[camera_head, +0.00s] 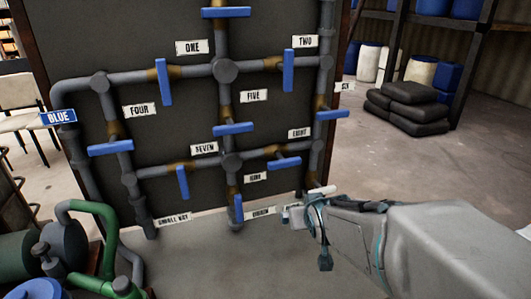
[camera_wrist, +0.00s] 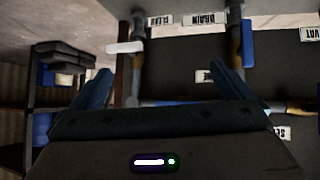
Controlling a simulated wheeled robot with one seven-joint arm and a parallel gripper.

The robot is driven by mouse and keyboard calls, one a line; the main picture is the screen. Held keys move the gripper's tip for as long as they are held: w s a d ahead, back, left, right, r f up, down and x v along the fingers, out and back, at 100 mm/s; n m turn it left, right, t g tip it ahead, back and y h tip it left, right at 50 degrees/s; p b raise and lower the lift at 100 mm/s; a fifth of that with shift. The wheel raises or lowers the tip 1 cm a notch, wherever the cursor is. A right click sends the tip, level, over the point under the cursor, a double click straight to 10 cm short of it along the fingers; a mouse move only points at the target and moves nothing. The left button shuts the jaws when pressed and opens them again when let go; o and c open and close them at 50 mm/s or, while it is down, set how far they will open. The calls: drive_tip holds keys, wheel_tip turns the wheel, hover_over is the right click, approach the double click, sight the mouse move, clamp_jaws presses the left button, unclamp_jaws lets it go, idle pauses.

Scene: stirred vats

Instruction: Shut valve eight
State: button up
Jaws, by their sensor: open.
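The label reading EIGHT (camera_head: 301,133) is at the right of the pipe panel in the head view. Below it, valve eight's blue handle (camera_head: 284,163) lies roughly along its near-horizontal pipe. In the upside-down wrist view, a blue handle (camera_wrist: 172,103) that appears to be valve eight's shows between my fingers, partly hidden behind the gripper body. My gripper (camera_wrist: 165,85) is open, with its two blue fingers spread and nothing visibly held. In the head view my gripper (camera_head: 287,213) is lower than the handle. I cannot tell whether it touches anything.
Other blue handles sit nearby: valve nine's (camera_head: 239,208), valve five's (camera_head: 233,129) and the right-hand column's (camera_head: 331,115). Green pipes (camera_head: 95,215) stand at lower left. Dark sacks (camera_head: 408,105) lie on the floor behind.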

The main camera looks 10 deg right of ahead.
sight(286, 165)
drive_tip(key=w+f+n+t+y+b, duration=0.1)
drive_tip(key=w+f+t+b, duration=0.2)
drive_tip(key=w+t+b, duration=0.3)
drive_tip(key=w+a+r+t+y+b, duration=0.1)
drive_tip(key=w+r+t, duration=0.1)
drive_tip(key=w, duration=0.2)
drive_tip(key=w+a+r+t+y+b, duration=0.1)
drive_tip(key=w+r+t, duration=0.1)
drive_tip(key=w, duration=0.3)
drive_tip(key=w+r+n+t+y+b, duration=0.1)
drive_tip(key=w+r+t+y, duration=0.1)
drive_tip(key=w, duration=0.2)
drive_tip(key=shift+w+a+r, duration=0.2)
drive_tip(key=shift+a+r, duration=0.15)
drive_tip(key=shift+a, duration=0.05)
drive_tip(key=shift+b, duration=0.3)
drive_tip(key=c, duration=0.7)
